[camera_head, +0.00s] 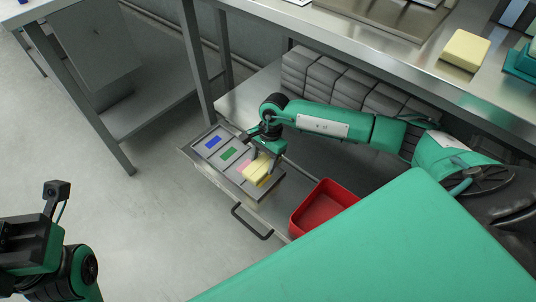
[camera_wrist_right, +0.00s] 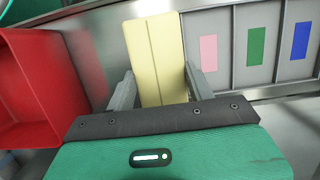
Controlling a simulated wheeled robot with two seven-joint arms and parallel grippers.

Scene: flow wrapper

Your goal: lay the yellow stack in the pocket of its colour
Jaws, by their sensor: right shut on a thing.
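The yellow stack (camera_head: 257,174) is held between the fingers of my right gripper (camera_head: 262,158), over the near end of the grey pocket tray (camera_head: 222,132). In the right wrist view the stack (camera_wrist_right: 157,50) stands lengthwise between the two grey fingers (camera_wrist_right: 160,88). The tray's pockets carry a blue patch (camera_wrist_right: 300,40), a green patch (camera_wrist_right: 257,46) and a pink patch (camera_wrist_right: 208,50). The stack hides the area beside the pink pocket, and no yellow patch shows. I cannot tell whether the stack touches the tray. My left arm's end shows at the lower left, its fingers out of sight.
A red bin (camera_head: 322,208) stands right of the tray in the open drawer, whose handle (camera_head: 252,222) faces the front. Another yellow block (camera_head: 464,50) lies on the steel bench (camera_head: 400,45). Grey stacked packs (camera_head: 325,75) line the shelf behind my right arm.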

